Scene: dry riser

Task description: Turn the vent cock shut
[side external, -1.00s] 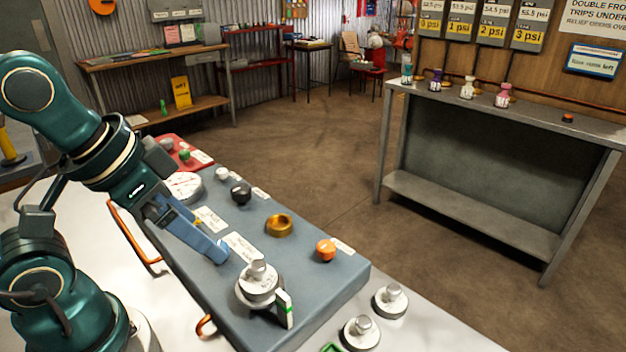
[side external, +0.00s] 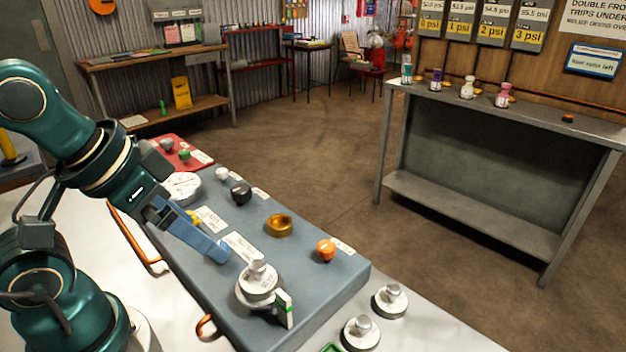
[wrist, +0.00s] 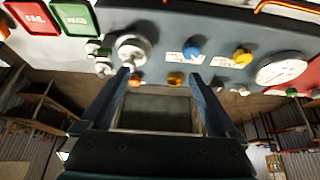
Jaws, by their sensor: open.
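My gripper (wrist: 160,76) is open and empty, its two blue fingers spread apart in the wrist view. In the side view my gripper (side external: 220,257) reaches over the blue-grey panel (side external: 320,290), left of the silver stacked fitting (side external: 258,283). The panel carries a blue knob (wrist: 192,48), a yellow knob (wrist: 242,57), an orange knob (side external: 326,250), a brass ring-shaped knob (side external: 279,225) and a black knob (side external: 241,193). The labels are too small to read, so I cannot tell which is the vent cock. The blue knob is hidden in the side view.
A white dial gauge (side external: 184,187) sits at the panel's far end. Loose silver weights (side external: 390,300) lie on the white bench beside the panel. An orange rail (side external: 135,235) runs along the left edge. A grey side table (side external: 510,115) with small bottles stands apart at right.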

